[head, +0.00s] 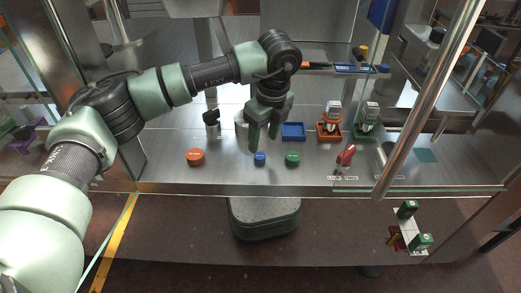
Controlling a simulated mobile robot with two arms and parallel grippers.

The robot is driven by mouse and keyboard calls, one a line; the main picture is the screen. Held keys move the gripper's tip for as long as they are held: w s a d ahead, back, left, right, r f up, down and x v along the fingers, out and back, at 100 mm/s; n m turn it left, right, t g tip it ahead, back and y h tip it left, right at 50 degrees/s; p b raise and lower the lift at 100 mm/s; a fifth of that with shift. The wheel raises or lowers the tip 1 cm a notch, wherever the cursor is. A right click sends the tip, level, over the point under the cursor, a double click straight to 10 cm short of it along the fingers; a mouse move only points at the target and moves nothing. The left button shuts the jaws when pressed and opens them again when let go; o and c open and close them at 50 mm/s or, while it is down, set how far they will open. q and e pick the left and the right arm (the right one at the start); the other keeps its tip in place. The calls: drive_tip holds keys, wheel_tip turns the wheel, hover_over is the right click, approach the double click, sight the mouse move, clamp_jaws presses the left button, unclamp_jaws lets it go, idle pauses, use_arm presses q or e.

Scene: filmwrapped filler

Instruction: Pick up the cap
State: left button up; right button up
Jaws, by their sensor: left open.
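Three cap-like pieces lie in a row near the front of the metal work surface (225,175). They are an orange cap (195,157), a small blue cap (260,159) and a green cap (292,159). I cannot tell which one the task means. My left gripper (262,141) points down just above and behind the blue cap, with its fingers apart and nothing seen between them. The blue cap looks apart from the fingers. My right gripper is not in view.
A blue tray (293,131) lies just right of my left gripper. Orange (330,122) and green (367,122) devices stand farther right, with a red-and-white item (345,157) in front. A dark-topped item (211,122) stands left. A glass panel and metal post (430,95) bound the right side.

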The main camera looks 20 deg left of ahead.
sight(260, 156)
use_arm(q)
drive_tip(key=shift+s+a+f+p, duration=0.1)
drive_tip(key=shift+a+f+p, duration=0.05)
drive_tip(key=shift+f+p, duration=0.45)
drive_tip(key=shift+s+a+f+p, duration=0.1)
drive_tip(key=shift+f+p, duration=0.4)
drive_tip(key=shift+f, duration=0.15)
drive_tip(key=f, duration=0.1)
drive_tip(key=w+f+p, duration=0.1)
drive_tip(key=shift+a+f, duration=0.25)
drive_tip(key=shift+f, duration=0.65)
drive_tip(key=c, duration=1)
clamp_jaws()
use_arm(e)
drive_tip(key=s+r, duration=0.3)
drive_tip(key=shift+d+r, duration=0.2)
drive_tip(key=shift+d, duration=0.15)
